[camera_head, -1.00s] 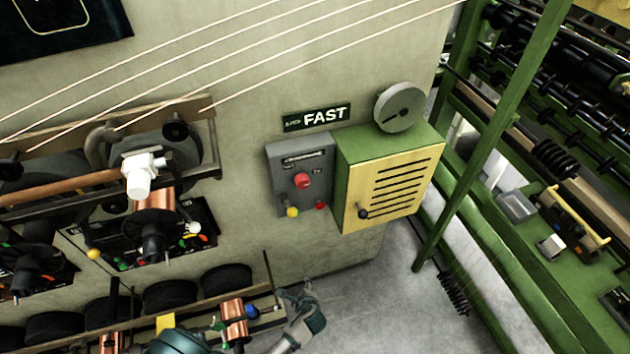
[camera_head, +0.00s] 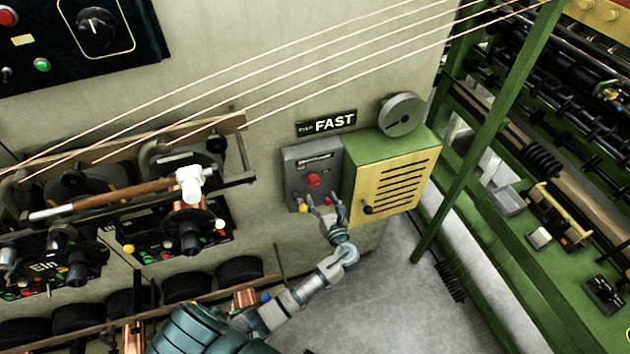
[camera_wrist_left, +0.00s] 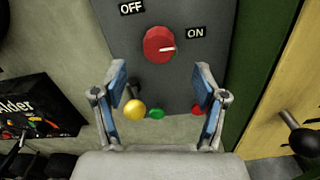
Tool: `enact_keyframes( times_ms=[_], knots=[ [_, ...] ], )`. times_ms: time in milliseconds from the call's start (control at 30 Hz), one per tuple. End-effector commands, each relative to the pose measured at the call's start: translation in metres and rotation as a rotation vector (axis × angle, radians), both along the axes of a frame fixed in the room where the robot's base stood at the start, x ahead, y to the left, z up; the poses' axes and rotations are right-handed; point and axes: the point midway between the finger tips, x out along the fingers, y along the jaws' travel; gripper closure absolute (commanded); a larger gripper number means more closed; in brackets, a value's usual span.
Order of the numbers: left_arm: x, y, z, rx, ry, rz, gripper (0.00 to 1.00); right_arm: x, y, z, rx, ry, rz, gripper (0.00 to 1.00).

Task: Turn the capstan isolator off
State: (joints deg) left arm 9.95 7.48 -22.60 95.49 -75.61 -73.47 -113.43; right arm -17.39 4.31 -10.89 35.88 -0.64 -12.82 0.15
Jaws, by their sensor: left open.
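The isolator is a grey box (camera_head: 296,165) on the wall under a FAST sign. Its red rotary knob (camera_head: 313,181) also shows in the left wrist view (camera_wrist_left: 158,44), where its white mark points right toward the ON label (camera_wrist_left: 195,33). The OFF label (camera_wrist_left: 131,8) is at the upper left of the knob. My left gripper (camera_head: 324,200) is open and empty, in front of the lower part of the box. In the left wrist view its two fingers (camera_wrist_left: 160,80) stand apart below the knob, not touching it. My right gripper is not in view.
Below the knob are a yellow ball-ended lever (camera_wrist_left: 135,110), a green button (camera_wrist_left: 156,114) and a red button (camera_wrist_left: 198,109). A green and yellow louvred cabinet (camera_head: 420,182) adjoins the box on the right. Wires (camera_head: 300,62) cross above. Shelves with spools stand at left.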

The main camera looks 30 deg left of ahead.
Motion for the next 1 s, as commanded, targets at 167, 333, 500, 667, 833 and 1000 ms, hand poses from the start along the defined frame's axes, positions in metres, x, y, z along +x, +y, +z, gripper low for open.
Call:
enact_keyframes(
  times_ms=[167,333,500,667,833,1000],
  knots=[
    [0.026,0.028,0.002,0.005,0.000,0.000,0.28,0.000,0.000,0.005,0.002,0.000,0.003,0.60],
    [0.042,0.046,0.002,0.004,0.000,-0.001,0.28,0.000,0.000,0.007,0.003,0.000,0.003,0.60],
    [0.049,0.053,0.001,0.002,0.000,-0.001,0.28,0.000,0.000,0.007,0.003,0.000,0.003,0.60],
    [0.049,0.056,0.000,-0.001,-0.001,-0.002,0.28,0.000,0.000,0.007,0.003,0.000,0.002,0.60],
    [0.049,0.056,0.000,0.000,0.000,-0.002,0.43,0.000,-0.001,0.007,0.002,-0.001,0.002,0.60],
    [0.049,0.056,0.000,0.000,0.000,-0.002,0.85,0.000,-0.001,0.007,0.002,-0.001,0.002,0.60]
  ],
)
